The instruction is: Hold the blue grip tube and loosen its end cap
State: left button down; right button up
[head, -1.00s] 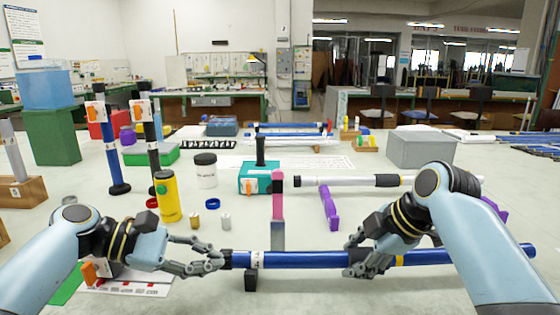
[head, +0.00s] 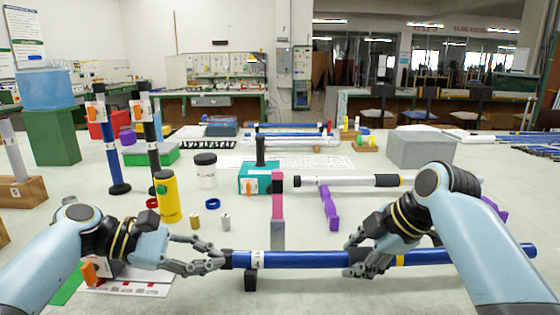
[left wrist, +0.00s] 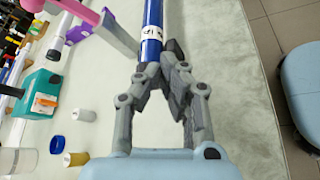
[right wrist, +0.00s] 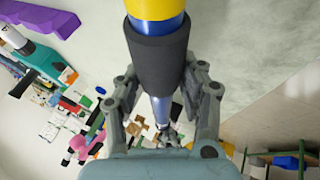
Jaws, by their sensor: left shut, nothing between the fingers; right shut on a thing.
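The blue grip tube (head: 310,259) lies level across the front of the table, with a white label near its left end and a yellow band to the right. Its dark end cap (head: 227,260) is at the left end. My right gripper (head: 358,262) is shut on the tube at its black sleeve (right wrist: 158,60), which fills the space between the fingers in the right wrist view. My left gripper (head: 220,261) is shut with nothing between its fingers, its tips right at the capped end. In the left wrist view the fingertips (left wrist: 162,72) largely hide the cap; I cannot tell whether they touch it.
A small black support (head: 251,281) stands under the tube's left part. A pink and grey post (head: 278,210) rises just behind the tube.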

pick_arm(q)
jog(key=shift+w+r, duration=0.15)
jog(key=shift+r, duration=0.05)
jog(key=shift+w+r, duration=0.25)
jog(key=shift+w, duration=0.2)
jog(key=shift+w+r, duration=0.1)
jog(key=shift+w, duration=0.3)
